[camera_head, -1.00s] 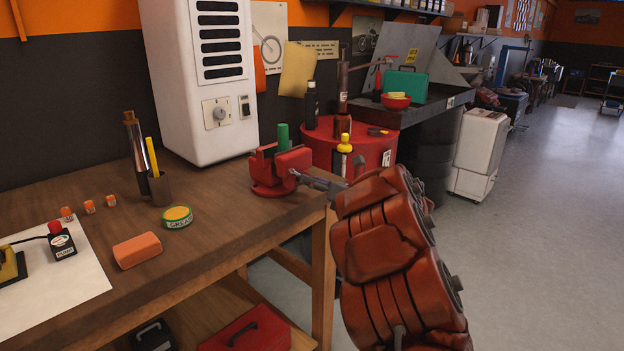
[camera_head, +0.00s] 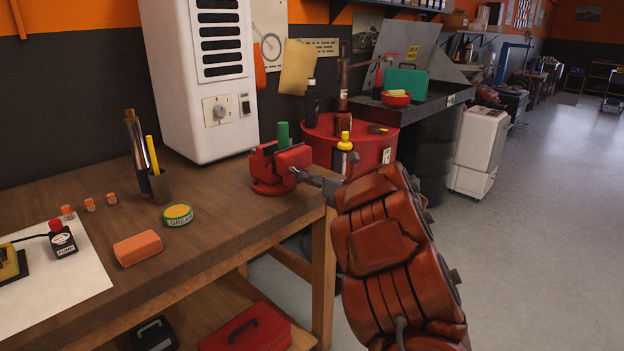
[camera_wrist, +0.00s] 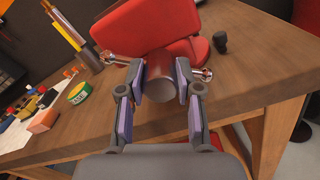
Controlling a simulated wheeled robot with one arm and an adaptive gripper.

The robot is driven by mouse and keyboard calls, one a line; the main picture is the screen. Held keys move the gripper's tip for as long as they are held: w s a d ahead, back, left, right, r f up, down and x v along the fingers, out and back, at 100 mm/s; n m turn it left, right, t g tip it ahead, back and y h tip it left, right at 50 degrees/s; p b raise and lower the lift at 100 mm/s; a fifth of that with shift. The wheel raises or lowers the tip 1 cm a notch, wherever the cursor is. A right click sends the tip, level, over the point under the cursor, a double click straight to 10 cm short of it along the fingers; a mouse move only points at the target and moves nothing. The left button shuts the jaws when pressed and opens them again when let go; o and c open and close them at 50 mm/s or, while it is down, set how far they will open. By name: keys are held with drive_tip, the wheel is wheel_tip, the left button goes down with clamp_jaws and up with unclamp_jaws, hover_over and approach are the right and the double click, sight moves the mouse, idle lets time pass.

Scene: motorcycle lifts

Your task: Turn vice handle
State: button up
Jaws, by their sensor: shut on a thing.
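The red vice (camera_head: 280,168) is fixed near the right front corner of the wooden workbench. It also shows at the top of the wrist view (camera_wrist: 150,30). A green cylinder (camera_head: 283,134) stands up at its jaws. The metal vice handle (camera_wrist: 112,59) is a bar crossing a round screw end (camera_wrist: 161,95) that points toward the wrist camera. My gripper (camera_wrist: 158,84) is shut on this part, with one finger pad on each side of the round end. In the head view my gripper (camera_head: 326,186) is small and partly hidden by my red arm.
The workbench (camera_head: 220,225) holds a grease tin (camera_head: 178,215), an orange block (camera_head: 137,249) and a cup (camera_head: 160,190) with tools. A red drum (camera_head: 322,150) with bottles stands behind the vice. Open floor lies to the right.

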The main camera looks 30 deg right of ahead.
clamp_jaws()
drive_tip(key=shift+m, duration=0.3)
